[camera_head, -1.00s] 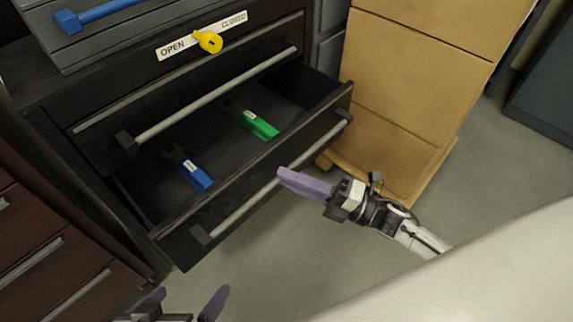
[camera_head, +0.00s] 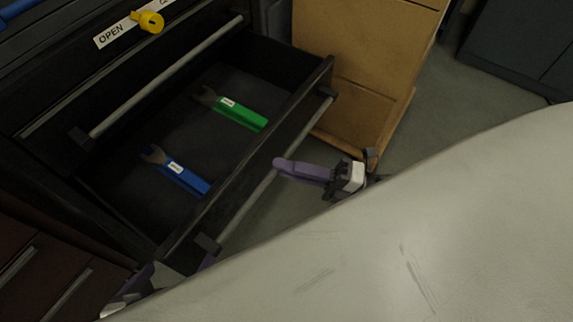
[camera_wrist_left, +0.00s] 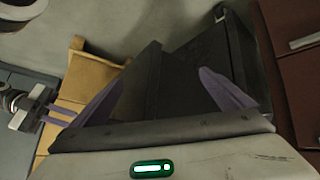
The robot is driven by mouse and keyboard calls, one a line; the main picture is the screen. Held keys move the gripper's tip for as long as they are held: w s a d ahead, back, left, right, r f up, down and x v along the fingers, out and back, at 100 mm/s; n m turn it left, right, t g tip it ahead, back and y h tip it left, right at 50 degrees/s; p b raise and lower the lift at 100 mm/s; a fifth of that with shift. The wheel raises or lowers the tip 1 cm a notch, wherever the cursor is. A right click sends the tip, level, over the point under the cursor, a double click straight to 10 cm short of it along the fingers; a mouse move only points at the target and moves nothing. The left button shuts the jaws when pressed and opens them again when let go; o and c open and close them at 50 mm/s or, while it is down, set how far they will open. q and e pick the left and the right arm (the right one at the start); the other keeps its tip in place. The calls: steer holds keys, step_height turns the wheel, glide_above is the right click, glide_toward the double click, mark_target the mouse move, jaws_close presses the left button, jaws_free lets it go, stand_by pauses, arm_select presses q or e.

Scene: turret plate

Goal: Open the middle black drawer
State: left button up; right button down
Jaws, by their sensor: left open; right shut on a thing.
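The middle black drawer (camera_head: 250,165) is pulled out of the black cabinet, and its inside shows in the head view. A blue-handled wrench (camera_head: 180,175) and a green-handled wrench (camera_head: 237,112) lie in it. My right gripper (camera_head: 283,166) is shut on the drawer's grey bar handle (camera_head: 245,205), near the middle of the bar. My left gripper is open and empty near the drawer's front left corner, partly hidden by my pale body in the head view. In the left wrist view its two purple fingers (camera_wrist_left: 160,88) are spread, with the dark drawer beyond them.
A closed black drawer with a bar handle (camera_head: 165,80) is above. A yellow key knob (camera_head: 151,22) sits by an OPEN label (camera_head: 110,37). A tan cabinet (camera_head: 365,65) stands right, a dark red drawer cabinet (camera_head: 40,265) left. Floor (camera_head: 445,95) is clear at right.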

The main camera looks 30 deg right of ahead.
steer(key=c, duration=1.8)
jaws_free()
steer(key=shift+o, duration=0.2)
steer(key=v, duration=1)
steer(key=shift+d, duration=0.2)
steer(key=shift+s, duration=0.1)
